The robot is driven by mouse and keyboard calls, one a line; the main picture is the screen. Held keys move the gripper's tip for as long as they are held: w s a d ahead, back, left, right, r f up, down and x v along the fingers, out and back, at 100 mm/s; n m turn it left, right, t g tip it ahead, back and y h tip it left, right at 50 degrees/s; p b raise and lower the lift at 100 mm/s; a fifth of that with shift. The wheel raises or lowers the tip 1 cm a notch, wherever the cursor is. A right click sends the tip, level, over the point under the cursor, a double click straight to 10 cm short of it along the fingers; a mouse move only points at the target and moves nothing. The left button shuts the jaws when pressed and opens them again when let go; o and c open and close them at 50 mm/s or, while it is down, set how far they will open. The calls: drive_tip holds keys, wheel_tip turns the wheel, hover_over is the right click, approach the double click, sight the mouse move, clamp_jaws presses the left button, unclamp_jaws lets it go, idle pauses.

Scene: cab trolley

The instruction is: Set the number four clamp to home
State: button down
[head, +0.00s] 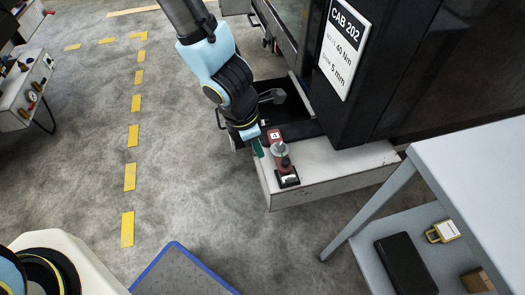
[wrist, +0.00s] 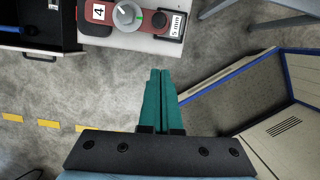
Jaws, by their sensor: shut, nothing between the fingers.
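The number four clamp (head: 281,158) is a red unit on the pale ledge below the cab, with a "4" label and a round grey knob. In the wrist view the clamp (wrist: 97,13) is at the top edge, partly cut off. Its knob (wrist: 127,14) bears a white mark toward the upper left, and a green mark shows at its right side. A small plate there reads "5 mm" (wrist: 176,24). My gripper (wrist: 160,72) has its teal fingers shut and empty, pointing at the floor side of the clamp, apart from it. In the head view my gripper (head: 258,149) is just left of the clamp.
The pale ledge (head: 325,180) carries the clamp. A black open drawer (head: 290,105) lies behind it. The cab panel with the "CAB 202" sign (head: 345,40) rises at right. A grey table (head: 480,165) with a lower shelf stands at front right.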

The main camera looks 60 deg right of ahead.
drive_tip(key=shift+p+v, duration=0.45)
drive_tip(key=shift+v, duration=0.8)
drive_tip(key=w+a+r+m+t+h+p, duration=0.1)
drive_tip(key=w+a+r+m+p, duration=0.2)
drive_tip(key=w+a+r, duration=0.55)
drive_tip(key=w+a+r+m+t+p, duration=0.15)
drive_tip(key=w+r, duration=0.45)
drive_tip(key=w, duration=0.8)
drive_tip(key=w+a+r+m+p, duration=0.2)
drive_tip(key=w+a+r, duration=0.15)
drive_tip(key=a, duration=0.35)
drive_tip(key=w+a+r+m+p, duration=0.2)
drive_tip(key=w+a+r, duration=0.1)
drive_tip(key=a+r, duration=0.25)
drive_tip(key=a+r+m+y+p, duration=0.1)
drive_tip(key=a+r, duration=0.1)
drive_tip(key=a, duration=0.6)
drive_tip(key=a+r+m+y, duration=0.2)
drive_tip(key=a+r, duration=0.1)
drive_tip(key=a, duration=0.6)
drive_tip(key=shift+r+t+p, duration=0.35)
drive_tip(key=shift+w, duration=0.1)
